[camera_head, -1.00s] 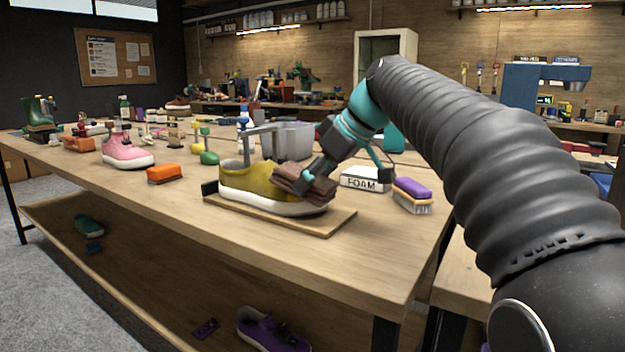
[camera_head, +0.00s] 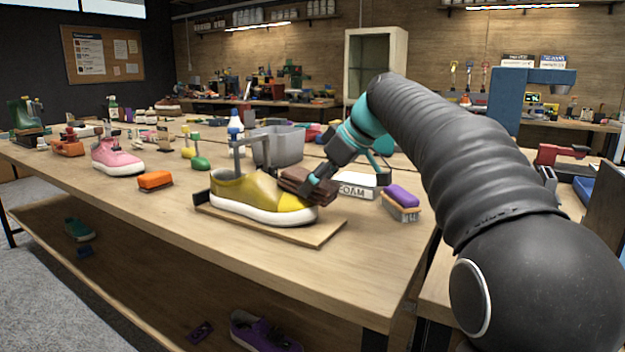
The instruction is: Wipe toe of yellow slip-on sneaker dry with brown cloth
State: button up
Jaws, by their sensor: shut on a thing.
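The yellow slip-on sneaker (camera_head: 242,192) stands on a wooden board (camera_head: 318,236), its toe pointing right and its white sole down. A grey clamp-like arm (camera_head: 238,150) reaches into its opening. My gripper (camera_head: 312,190) is shut on the folded brown cloth (camera_head: 298,182). The cloth is at the upper right of the toe, and a brighter yellow part of the toe shows just below it. I cannot tell whether the cloth touches the toe. The far side of the toe is hidden.
A white FOAM block (camera_head: 357,187) and a purple-topped brush (camera_head: 401,203) lie to the right. An orange brush (camera_head: 155,181) and a pink sneaker (camera_head: 117,158) are on the left. A grey bucket (camera_head: 279,146) stands behind. The table's front is clear.

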aim_at(299, 200)
jog(key=shift+w+d, duration=0.3)
jog(key=shift+w, duration=0.25)
jog(key=shift+w+d, duration=0.3)
jog(key=shift+w, duration=0.2)
jog(key=shift+a+f, duration=0.1)
jog(key=shift+f, duration=0.1)
jog(key=shift+s, duration=0.1)
jog(key=shift+s+a+b, duration=0.45)
jog(key=shift+s+b, duration=0.05)
jog(key=shift+s, duration=0.3)
jog(key=shift+s+a+b, duration=0.45)
jog(key=shift+s, duration=0.3)
jog(key=shift+s+a+b, duration=0.45)
jog(key=shift+s+b, duration=0.05)
jog(key=shift+s, duration=0.3)
jog(key=shift+s+a+r+b, duration=0.1)
jog(key=shift+s+a+b, duration=0.2)
jog(key=shift+s, duration=0.25)
jog(key=shift+s+a+r+b, duration=0.15)
jog(key=shift+s+a, duration=0.15)
jog(key=shift+s, duration=0.2)
jog(key=shift+f, duration=0.15)
